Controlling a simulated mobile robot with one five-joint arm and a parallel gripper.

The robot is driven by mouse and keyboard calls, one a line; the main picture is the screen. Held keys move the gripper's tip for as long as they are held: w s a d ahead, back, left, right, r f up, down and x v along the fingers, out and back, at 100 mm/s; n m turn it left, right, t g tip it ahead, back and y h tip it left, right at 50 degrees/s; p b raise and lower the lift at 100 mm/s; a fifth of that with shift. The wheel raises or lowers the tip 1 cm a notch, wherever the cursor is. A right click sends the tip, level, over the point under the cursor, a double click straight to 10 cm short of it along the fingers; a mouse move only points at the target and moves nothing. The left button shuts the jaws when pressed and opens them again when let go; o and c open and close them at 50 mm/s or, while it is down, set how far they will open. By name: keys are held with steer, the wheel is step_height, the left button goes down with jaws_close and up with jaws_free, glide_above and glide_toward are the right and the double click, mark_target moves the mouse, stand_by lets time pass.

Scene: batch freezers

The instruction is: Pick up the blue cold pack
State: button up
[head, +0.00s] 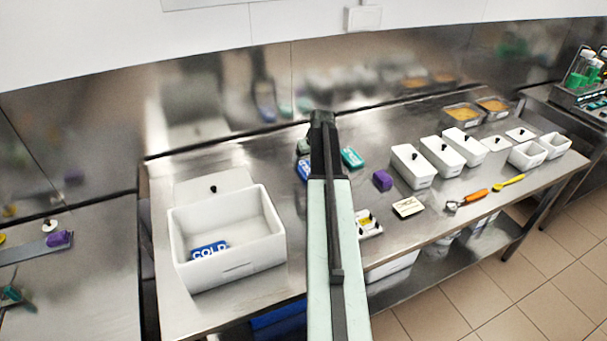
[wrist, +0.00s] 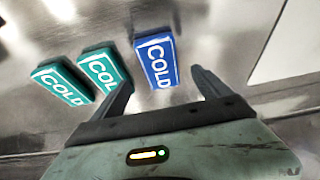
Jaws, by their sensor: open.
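A blue cold pack (wrist: 157,58) with white COLD lettering lies on the steel surface in the wrist view. It appears just beyond the gap between the fingers of my gripper (wrist: 161,84), which is open and empty. In the head view a blue pack (head: 304,171) shows beside my arm, partly hidden by it. Another blue COLD pack (head: 209,250) lies inside the open white bin at the left. My arm hides most of the gripper in the head view.
Teal cold packs (wrist: 103,70) lie close to the left finger. In the head view, a teal pack (head: 351,158), a purple block (head: 382,180) and white tubs (head: 412,166) stand to the right. The white bin (head: 280,246) stands left of my arm.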

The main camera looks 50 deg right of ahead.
mark_target(306, 168)
steer(key=b+x, duration=0.4)
steer(key=x, duration=0.2)
steer(key=shift+b, duration=0.4)
steer(key=shift+r, duration=0.15)
steer(key=shift+a, duration=0.1)
steer(key=shift+c, duration=0.6)
steer(key=c, duration=1.7)
steer(key=shift+o, duration=0.2)
steer(key=shift+r+p, duration=0.7)
steer(key=shift+p, duration=0.15)
steer(key=r+p, duration=0.2)
steer(key=p, duration=0.1)
steer(key=shift+s+a+r, duration=0.15)
steer(key=shift+a+r, duration=0.05)
steer(key=shift+r, duration=0.2)
steer(key=s+a, duration=0.3)
steer(key=a, duration=0.1)
steer(key=s+a, duration=0.3)
steer(key=a, duration=0.1)
steer(key=s+a+r, duration=0.1)
steer(key=s+a, duration=0.2)
steer(key=a, duration=0.1)
steer(key=shift+s+p, duration=0.35)
steer(key=shift+s, duration=0.05)
steer(key=shift+f, duration=0.1)
